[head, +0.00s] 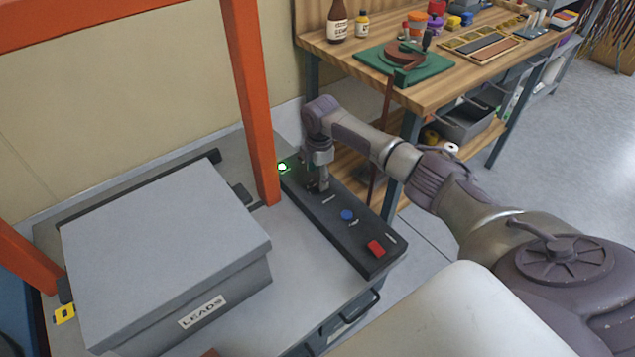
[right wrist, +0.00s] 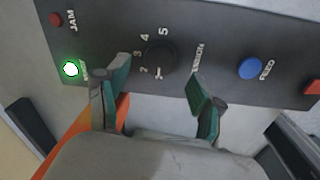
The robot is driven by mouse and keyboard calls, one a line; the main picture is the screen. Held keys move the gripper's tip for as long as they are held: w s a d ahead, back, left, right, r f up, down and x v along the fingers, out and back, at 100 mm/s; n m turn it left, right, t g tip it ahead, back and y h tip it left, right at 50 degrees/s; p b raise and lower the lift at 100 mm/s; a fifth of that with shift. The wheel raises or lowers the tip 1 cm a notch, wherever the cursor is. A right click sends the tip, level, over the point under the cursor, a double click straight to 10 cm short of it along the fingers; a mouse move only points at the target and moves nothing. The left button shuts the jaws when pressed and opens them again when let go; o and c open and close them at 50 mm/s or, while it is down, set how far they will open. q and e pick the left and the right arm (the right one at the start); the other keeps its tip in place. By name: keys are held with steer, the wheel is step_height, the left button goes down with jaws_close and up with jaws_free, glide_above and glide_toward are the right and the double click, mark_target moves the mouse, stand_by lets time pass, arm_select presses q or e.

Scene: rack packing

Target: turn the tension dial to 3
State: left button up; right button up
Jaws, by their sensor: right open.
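The tension dial (right wrist: 160,56) is a round black knob on a dark control panel (head: 357,237). In the head view the right gripper (head: 318,185) is over the panel's far part and hides the dial. My left gripper is not in view.
The panel carries a lit green lamp (right wrist: 71,69), a red JAM lamp (right wrist: 56,19), a blue FEED button (right wrist: 250,68) and a red button (head: 376,248). An orange post (head: 250,100) stands close left of my gripper. A grey LEADS box (head: 165,250) is further left.

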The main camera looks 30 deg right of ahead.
mark_target(318, 184)
steer(key=shift+w+f, duration=0.1)
steer(key=shift+f, duration=1.65)
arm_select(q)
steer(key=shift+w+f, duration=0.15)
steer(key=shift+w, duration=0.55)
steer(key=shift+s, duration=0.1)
arm_select(e)
steer(key=shift+c, duration=1.1)
steer(key=c, duration=0.9)
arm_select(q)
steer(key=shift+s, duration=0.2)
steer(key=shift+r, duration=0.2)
arm_select(e)
steer(key=shift+r, duration=0.1)
